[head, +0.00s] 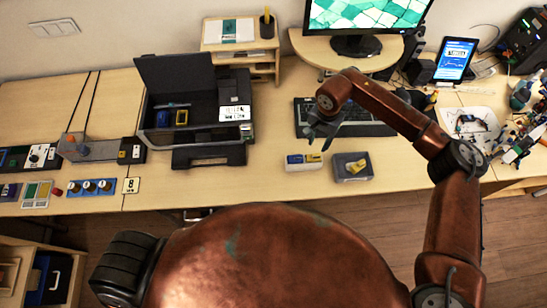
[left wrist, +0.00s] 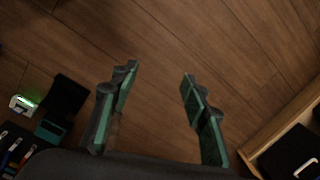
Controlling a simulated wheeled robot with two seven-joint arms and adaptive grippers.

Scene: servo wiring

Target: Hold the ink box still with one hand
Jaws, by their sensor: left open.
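A small white box with blue and yellow print, which looks like the ink box (head: 304,161), lies on the desk near its front edge, left of a grey tray (head: 341,176). My right gripper (head: 318,142) is just behind and above the box, near the keyboard's front edge. Its fingers are spread with nothing seen between them, and it looks apart from the box. My left gripper (left wrist: 158,88) shows only in the left wrist view. It is open and empty above the wooden floor, away from the box.
The grey tray holds a yellow item (head: 357,165). A black printer (head: 207,136) with its lid raised stands to the left. A keyboard (head: 358,117) and monitor (head: 357,43) are behind. The desk between printer and box is clear. A cabinet (left wrist: 271,129) borders the floor.

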